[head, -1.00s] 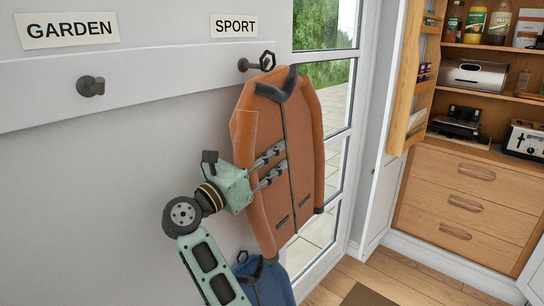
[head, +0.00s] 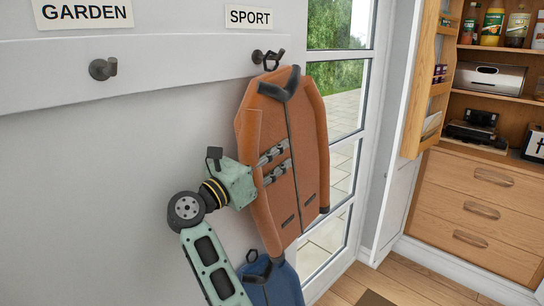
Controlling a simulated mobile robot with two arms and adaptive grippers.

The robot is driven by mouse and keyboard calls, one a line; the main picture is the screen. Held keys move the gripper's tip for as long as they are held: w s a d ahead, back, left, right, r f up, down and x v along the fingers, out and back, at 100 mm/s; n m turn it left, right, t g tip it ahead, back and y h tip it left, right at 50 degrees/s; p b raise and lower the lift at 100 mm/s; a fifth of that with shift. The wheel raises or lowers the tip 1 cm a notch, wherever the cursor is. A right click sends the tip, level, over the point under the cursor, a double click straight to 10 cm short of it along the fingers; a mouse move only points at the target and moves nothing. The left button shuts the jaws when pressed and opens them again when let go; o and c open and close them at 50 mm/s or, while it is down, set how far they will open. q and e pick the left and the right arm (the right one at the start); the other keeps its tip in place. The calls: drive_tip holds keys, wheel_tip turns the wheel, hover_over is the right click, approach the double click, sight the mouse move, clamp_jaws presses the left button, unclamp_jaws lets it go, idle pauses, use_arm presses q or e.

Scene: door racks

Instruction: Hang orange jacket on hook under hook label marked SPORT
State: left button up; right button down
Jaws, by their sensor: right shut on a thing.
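The orange jacket (head: 295,165) has a dark collar and hangs upright in front of the wall and glazed door. A small dark loop (head: 271,61) stands at the top of its collar. The loop overlaps the dark hook (head: 258,56) below the SPORT label (head: 250,17); whether it is around the hook or only in front of it I cannot tell. My right gripper (head: 275,163) is shut on the orange jacket at its chest, with the sleeve hiding part of the fingers. My left gripper is not in view.
An empty hook (head: 103,69) sits under the GARDEN label (head: 82,14). A blue jacket (head: 274,286) with its own dark loop is low, below the orange one. A glazed door (head: 338,130) is close on the right, then an open wooden cabinet (head: 480,195).

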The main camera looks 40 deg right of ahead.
drive_tip(key=shift+r, duration=0.1)
idle(0.3)
drive_tip(key=c, duration=1.1)
unclamp_jaws()
drive_tip(key=shift+a, duration=0.1)
